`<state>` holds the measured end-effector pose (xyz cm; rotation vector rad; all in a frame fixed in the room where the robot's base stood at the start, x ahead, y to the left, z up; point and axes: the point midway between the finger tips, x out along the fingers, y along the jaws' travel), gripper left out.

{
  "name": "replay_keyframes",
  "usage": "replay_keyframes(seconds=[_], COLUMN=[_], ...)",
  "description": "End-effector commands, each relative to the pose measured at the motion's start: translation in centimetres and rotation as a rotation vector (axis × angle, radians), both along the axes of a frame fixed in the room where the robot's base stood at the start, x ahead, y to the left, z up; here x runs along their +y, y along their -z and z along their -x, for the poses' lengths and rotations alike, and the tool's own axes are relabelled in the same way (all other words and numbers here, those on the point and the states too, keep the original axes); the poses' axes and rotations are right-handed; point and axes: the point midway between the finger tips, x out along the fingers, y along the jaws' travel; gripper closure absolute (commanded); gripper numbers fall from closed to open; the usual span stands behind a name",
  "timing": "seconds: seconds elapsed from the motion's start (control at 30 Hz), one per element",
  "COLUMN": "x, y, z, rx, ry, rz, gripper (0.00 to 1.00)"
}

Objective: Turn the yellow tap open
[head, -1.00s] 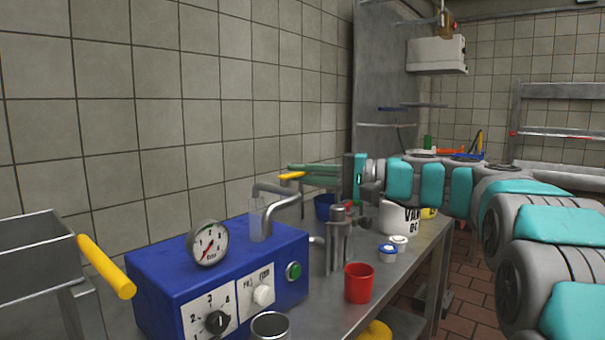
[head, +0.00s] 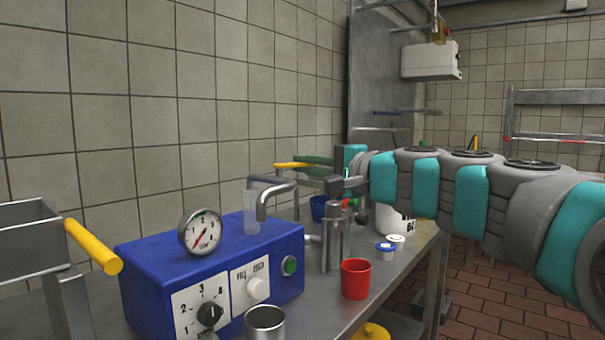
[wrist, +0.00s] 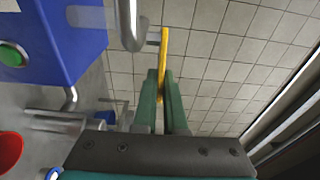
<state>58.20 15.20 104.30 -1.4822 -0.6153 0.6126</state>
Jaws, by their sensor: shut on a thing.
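The yellow tap's handle (head: 291,165) is a slim bar near the tiled wall, behind the blue machine. My gripper (head: 316,162) has its green fingers at the right end of this bar. In the wrist view, the yellow handle (wrist: 164,48) runs upward from between the two green fingers of my gripper (wrist: 161,78). The fingers are shut on it, one on each side. The tap's body is mostly hidden behind my gripper and the metal pipes.
The blue machine (head: 158,268) with a gauge (head: 201,232) and bent pipe (head: 263,200) stands in front. A red cup (head: 356,279), steel cup (head: 265,323) and white tub (head: 387,218) share the bench. Another yellow handle (head: 93,246) is at far left.

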Motion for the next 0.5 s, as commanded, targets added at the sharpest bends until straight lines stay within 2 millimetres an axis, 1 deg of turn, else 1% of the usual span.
replay_keyframes(seconds=[0.03,0.1,0.5], x=[0.3,0.2,0.0], y=[0.2,0.0,-0.2], z=[0.5,0.8,2.2], rx=[-0.001,-0.003,0.001], ry=[0.031,0.09,0.41], rz=[0.002,0.002,0.006], gripper=[1.0,1.0,1.0])
